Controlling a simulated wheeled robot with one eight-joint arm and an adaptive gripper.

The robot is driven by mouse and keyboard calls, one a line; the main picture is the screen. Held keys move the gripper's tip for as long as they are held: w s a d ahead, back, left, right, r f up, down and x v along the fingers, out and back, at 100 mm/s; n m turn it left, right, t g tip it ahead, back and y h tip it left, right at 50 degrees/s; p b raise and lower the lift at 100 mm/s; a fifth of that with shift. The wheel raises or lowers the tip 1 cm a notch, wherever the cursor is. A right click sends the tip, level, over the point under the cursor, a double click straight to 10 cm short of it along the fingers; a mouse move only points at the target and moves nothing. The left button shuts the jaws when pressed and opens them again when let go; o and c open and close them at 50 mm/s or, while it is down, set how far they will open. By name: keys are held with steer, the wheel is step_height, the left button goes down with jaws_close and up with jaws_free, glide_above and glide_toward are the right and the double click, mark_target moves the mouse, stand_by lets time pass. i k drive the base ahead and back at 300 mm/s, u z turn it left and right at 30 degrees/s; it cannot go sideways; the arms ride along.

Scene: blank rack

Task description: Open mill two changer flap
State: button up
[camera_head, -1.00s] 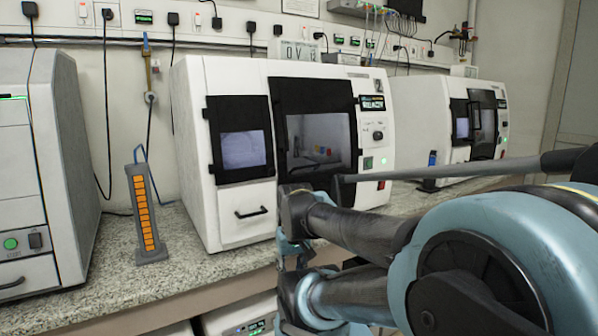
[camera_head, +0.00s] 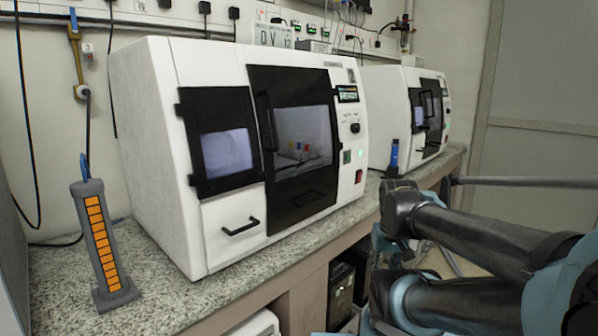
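A white mill (camera_head: 150,150) stands on the granite bench in the middle of the view. On its front left is a black-framed flap (camera_head: 218,143) with a small window, and it looks shut. Right of it is a larger dark door (camera_head: 297,130) with a vertical handle, also looking shut. Below the flap is a drawer front with a black handle (camera_head: 240,226). A second, similar white machine (camera_head: 385,105) stands farther right. I cannot read which one is mill two. My arm links fill the lower right, apart from the flap. My gripper cannot be made out.
A grey stand with orange slots (camera_head: 102,240) is on the granite bench (camera_head: 165,305), left of the mill. A blue bottle-like item (camera_head: 394,155) stands between the machines. Cables and sockets line the wall. Dark equipment (camera_head: 342,292) sits under the bench.

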mark_target(204, 110)
steer(key=z, duration=1.05)
steer(key=k, duration=0.8)
steer(key=u, duration=2.25)
steer(key=i, duration=0.15)
steer(key=u, duration=0.3)
